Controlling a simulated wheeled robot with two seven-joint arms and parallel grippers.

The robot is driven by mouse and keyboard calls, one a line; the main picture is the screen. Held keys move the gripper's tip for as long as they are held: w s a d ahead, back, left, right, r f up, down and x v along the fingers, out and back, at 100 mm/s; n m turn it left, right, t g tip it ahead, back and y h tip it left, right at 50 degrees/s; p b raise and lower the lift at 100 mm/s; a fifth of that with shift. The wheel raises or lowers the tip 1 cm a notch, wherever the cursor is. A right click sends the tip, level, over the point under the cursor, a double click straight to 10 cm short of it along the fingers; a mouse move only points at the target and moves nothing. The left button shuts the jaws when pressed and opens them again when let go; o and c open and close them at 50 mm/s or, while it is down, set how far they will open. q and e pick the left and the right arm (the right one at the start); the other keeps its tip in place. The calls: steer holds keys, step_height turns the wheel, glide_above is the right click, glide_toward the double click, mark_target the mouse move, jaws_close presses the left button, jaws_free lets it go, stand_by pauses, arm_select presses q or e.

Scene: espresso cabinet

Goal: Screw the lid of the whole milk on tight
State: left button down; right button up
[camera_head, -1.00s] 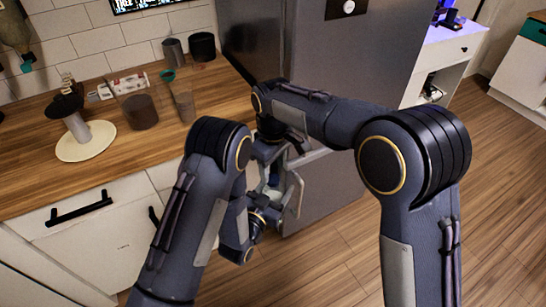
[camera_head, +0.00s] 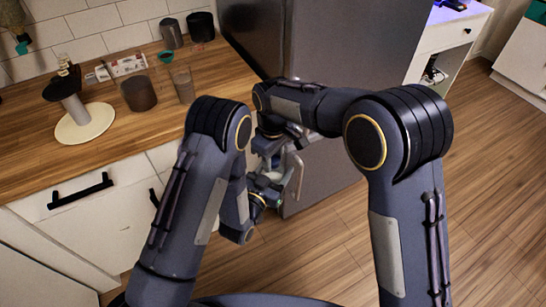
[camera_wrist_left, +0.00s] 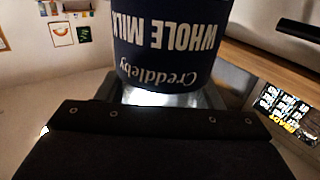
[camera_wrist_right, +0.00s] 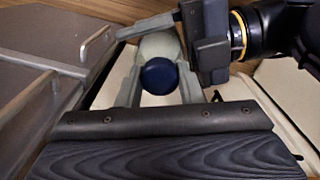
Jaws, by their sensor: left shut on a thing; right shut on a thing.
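The whole milk bottle (camera_wrist_left: 165,45) has a dark blue label, upside down in the left wrist view. My left gripper (camera_wrist_left: 160,97) is shut on the bottle's body. The dark blue lid (camera_wrist_right: 159,76) sits on top of the pale bottle in the right wrist view. My right gripper (camera_wrist_right: 160,88) is shut on the lid, a finger on either side. In the head view my right gripper (camera_head: 270,146) is above my left gripper (camera_head: 263,187). My arms largely hide the bottle there. The lid's threads and any gap beneath it cannot be seen.
A grey fridge (camera_head: 335,120) with a handle (camera_head: 297,176) stands close behind the grippers. The wooden counter (camera_head: 115,80) at left carries a tamper-like tool on a round pale base (camera_head: 86,124), a dark cup (camera_head: 138,93) and a clear glass (camera_head: 182,84). Floor at right is clear.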

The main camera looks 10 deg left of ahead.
steer(key=shift+c, duration=0.3)
steer(key=o, duration=1.2)
steer(key=shift+c, duration=0.2)
step_height(320, 180, up, 12)
